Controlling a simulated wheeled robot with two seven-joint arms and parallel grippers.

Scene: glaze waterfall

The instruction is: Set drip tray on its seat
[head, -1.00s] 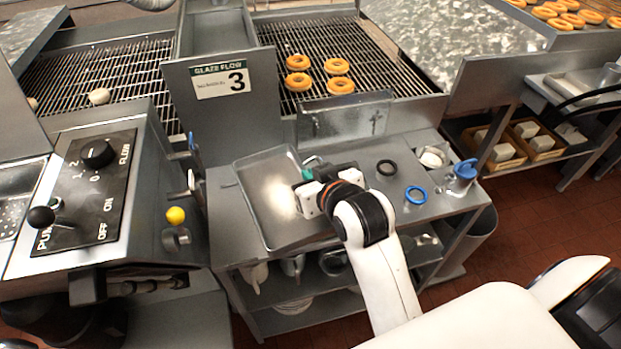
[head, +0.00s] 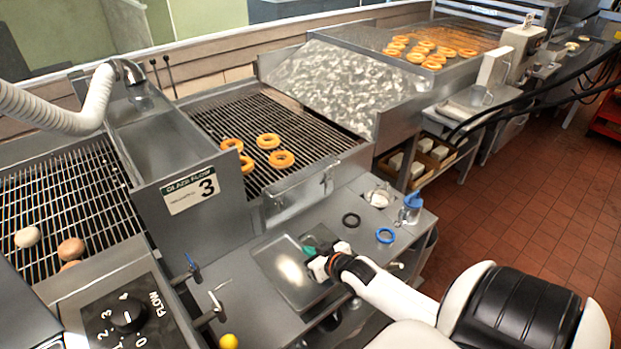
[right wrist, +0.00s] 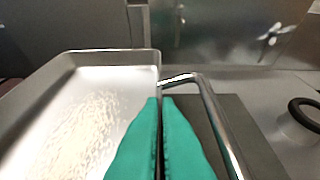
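The drip tray (head: 272,264) is a shallow, shiny metal tray on the steel cart top in front of the glaze machine. In the right wrist view its floor and raised rim (right wrist: 100,53) fill the left side. My right gripper (head: 308,251) is at the tray's right edge. In the right wrist view its green fingers (right wrist: 161,105) are almost together, with the tray's right rim running in between their tips. A bent metal bar (right wrist: 213,112) stands just right of the fingers; I cannot tell whether it belongs to the tray. My left gripper is out of view.
A yellow knob (head: 228,341) is at front left.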

